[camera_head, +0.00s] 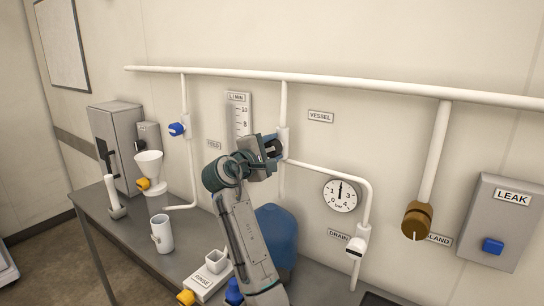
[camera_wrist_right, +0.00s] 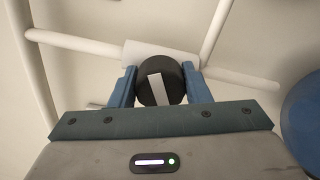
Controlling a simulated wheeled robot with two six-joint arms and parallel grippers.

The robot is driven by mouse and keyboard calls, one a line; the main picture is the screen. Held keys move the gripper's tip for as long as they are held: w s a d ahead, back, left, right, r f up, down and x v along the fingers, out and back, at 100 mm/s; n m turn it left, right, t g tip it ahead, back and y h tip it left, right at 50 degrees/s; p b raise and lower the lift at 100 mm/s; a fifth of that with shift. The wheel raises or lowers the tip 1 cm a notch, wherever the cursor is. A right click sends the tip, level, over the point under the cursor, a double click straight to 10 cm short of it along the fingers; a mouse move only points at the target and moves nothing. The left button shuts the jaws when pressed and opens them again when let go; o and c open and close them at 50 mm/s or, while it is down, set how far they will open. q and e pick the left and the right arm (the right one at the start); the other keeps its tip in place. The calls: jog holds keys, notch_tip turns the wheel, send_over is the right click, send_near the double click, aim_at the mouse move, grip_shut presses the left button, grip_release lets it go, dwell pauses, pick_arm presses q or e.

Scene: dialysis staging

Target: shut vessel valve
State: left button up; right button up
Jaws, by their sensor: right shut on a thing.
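The vessel valve has a round dark knob with a pale bar across its face, seen in the right wrist view (camera_wrist_right: 160,84). Its white body sits on the vertical white pipe below the VESSEL label (camera_head: 320,117). My right gripper (camera_head: 272,149) reaches up to the valve in the head view and hides most of the knob. In the right wrist view its two blue fingers (camera_wrist_right: 160,88) stand on either side of the knob, shut on it. The pale bar is tilted off the picture's vertical. My left gripper is not in view.
A gauge (camera_head: 341,195), a drain valve (camera_head: 357,245) and a brown knob (camera_head: 416,221) are to the right. A blue vessel (camera_head: 277,232) stands behind my right arm. A white mug (camera_head: 162,234) and a RINSE container (camera_head: 208,279) stand on the grey table. A blue-knobbed valve (camera_head: 177,129) is left.

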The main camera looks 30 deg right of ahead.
jog(key=m+b, duration=0.1)
jog(key=m, duration=0.1)
jog(key=m+b, duration=0.1)
jog(key=b, duration=0.1)
jog(key=shift+f+m, duration=0.3)
jog(key=shift+m, duration=0.1)
jog(key=shift+m+b, duration=0.45)
jog(key=shift+m, duration=0.25)
jog(key=o, duration=1)
jog(key=shift+r, duration=0.1)
